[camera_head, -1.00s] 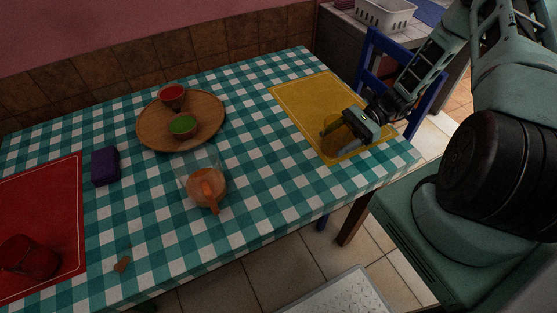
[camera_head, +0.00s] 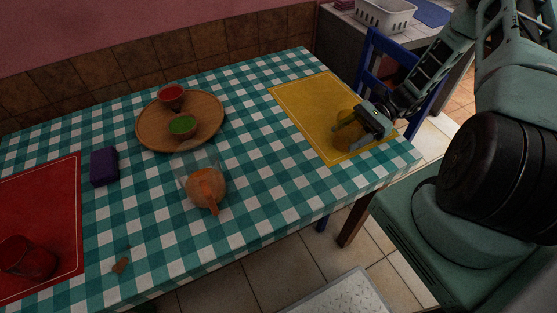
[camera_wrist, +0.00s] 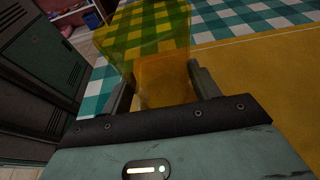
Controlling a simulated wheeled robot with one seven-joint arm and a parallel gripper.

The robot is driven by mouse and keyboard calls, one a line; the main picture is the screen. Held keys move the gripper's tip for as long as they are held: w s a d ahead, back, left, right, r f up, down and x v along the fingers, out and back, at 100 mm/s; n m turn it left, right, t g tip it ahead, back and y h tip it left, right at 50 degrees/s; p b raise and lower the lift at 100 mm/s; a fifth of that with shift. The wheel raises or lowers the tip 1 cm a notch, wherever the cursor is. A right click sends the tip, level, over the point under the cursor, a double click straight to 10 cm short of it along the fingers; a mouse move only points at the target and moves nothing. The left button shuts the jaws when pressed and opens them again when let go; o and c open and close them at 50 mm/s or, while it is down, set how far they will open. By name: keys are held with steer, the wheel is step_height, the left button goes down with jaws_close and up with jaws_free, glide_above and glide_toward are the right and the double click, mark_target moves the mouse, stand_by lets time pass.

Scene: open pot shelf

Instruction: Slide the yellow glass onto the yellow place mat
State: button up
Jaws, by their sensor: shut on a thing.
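The yellow glass (camera_head: 347,138) is see-through and stands upright over the right front part of the yellow place mat (camera_head: 305,102). My gripper (camera_head: 350,127) reaches in from the right and is shut on the glass. In the wrist view the glass (camera_wrist: 155,45) sits between both fingers of my gripper (camera_wrist: 163,90), with its upper part rising beyond them. The mat (camera_wrist: 270,85) fills the right of that view. The glass blends with the mat, so its base edge is hard to make out.
A blue chair (camera_head: 372,52) is by the right table edge. The mat's back left part is clear.

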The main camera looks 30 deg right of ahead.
steer(key=o, duration=0.8)
steer(key=shift+o, duration=0.2)
steer(key=b+v, duration=0.3)
steer(key=v, duration=1.4)
steer(key=shift+d+r, duration=0.1)
steer(key=shift+d, duration=0.05)
steer(key=w+a+r+n+g+h+p, duration=0.1)
steer(key=a+r+n+g+h, duration=0.2)
steer(key=a, duration=0.6)
steer(key=w+a+r+n+g+h, duration=0.15)
steer(key=a+r+n, duration=0.3)
steer(key=a, duration=0.45)
steer(key=w+a+r+n+g+h+p, duration=0.1)
steer(key=w+a+r+n+h, duration=0.2)
steer(key=a, duration=0.5)
steer(key=s+a+r+n+t+h, duration=0.1)
steer(key=s+a+r+n+h, duration=0.4)
steer(key=s+a+n, duration=0.5)
steer(key=s+a+r+n+t, duration=0.1)
steer(key=s+a+n+t, duration=0.1)
steer(key=s+a, duration=0.2)
steer(key=s+a+r+n+t+h+p, duration=0.1)
steer(key=s+a+r+n+t, duration=0.1)
steer(key=s+a, duration=0.3)
steer(key=shift+s+n, duration=0.55)
steer(key=shift+s, duration=0.7)
